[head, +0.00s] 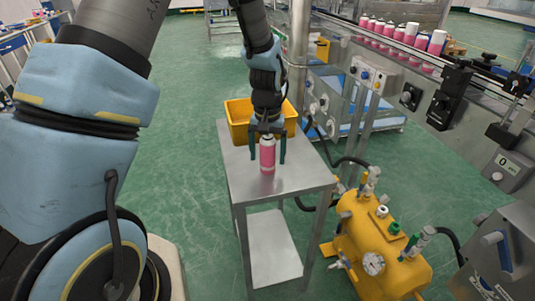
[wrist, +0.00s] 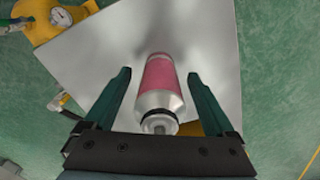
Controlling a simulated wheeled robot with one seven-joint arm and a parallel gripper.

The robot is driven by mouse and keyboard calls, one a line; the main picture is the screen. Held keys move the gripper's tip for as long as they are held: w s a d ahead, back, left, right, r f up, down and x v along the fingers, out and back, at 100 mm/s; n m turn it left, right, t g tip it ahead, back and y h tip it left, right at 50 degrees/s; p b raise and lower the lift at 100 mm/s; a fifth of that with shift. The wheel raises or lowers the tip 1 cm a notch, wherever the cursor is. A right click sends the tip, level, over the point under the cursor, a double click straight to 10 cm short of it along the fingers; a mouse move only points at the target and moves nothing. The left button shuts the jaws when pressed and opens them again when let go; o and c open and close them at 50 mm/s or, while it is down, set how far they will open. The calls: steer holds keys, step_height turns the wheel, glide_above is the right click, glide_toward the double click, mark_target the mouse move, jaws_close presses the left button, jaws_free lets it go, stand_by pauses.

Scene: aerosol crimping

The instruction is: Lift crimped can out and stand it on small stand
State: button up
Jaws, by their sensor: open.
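A pink can with a silver top (head: 267,156) stands upright on the small metal stand (head: 300,181). In the wrist view, the can (wrist: 160,82) shows its pink body, silver shoulder and the fitting on its top. My gripper (head: 268,160) is open around the can, with one dark green finger on each side. In the wrist view, my gripper (wrist: 160,88) shows a clear gap between each finger and the can. The stand's bare top (wrist: 205,35) also shows in the wrist view.
A yellow bin (head: 238,112) sits at the back of the stand, behind the can. A yellow tank with gauge and valves (head: 372,245) is at the right of the stand. A conveyor with several pink cans (head: 398,34) runs at the upper right. The stand's front is clear.

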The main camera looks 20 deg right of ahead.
step_height(320, 180, up, 11)
steer(key=shift+f+b, duration=0.15)
steer(key=shift+b, duration=0.6)
steer(key=a+r+n+t, duration=0.1)
steer(key=a+n, duration=0.3)
steer(key=a, duration=1.9)
steer(key=shift+a, duration=0.2)
steer(key=shift+o, duration=0.3)
steer(key=s+a+n, duration=0.1)
steer(key=s+a, duration=0.2)
steer(key=a, duration=0.3)
steer(key=shift+s+f+n+t, duration=0.2)
steer(key=shift+s+n+t, duration=0.05)
steer(key=shift+n+t, duration=0.05)
steer(key=shift+o, duration=0.5)
steer(key=shift+s+a, duration=0.2)
steer(key=shift+a, duration=0.15)
